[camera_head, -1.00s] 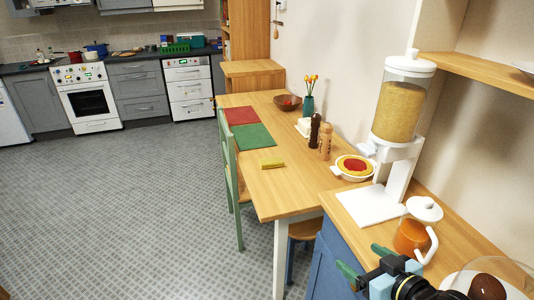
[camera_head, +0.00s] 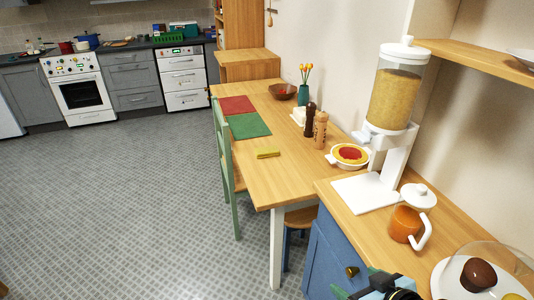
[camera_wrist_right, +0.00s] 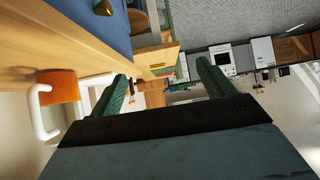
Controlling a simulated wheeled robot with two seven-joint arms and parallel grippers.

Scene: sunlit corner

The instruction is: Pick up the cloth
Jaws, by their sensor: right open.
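The cloth (camera_head: 267,153) looks like a small folded yellow strip. It lies flat on the wooden table, nearer me than the green placemat, with bare wood around it. My right gripper (camera_head: 358,285) is at the bottom edge of the head view, partly cut off, by the blue cabinet and well short of the cloth. In the right wrist view its two green fingers (camera_wrist_right: 162,85) are spread apart with nothing between them. My left gripper is not in view.
The table (camera_head: 290,180) also bears red and green placemats (camera_head: 249,126), a bowl, a vase, mills and a pie (camera_head: 349,154). A green chair (camera_head: 222,150) stands at its left. A dispenser (camera_head: 397,95), orange jug (camera_head: 404,222) and domed plate (camera_head: 443,278) stand on the right counter.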

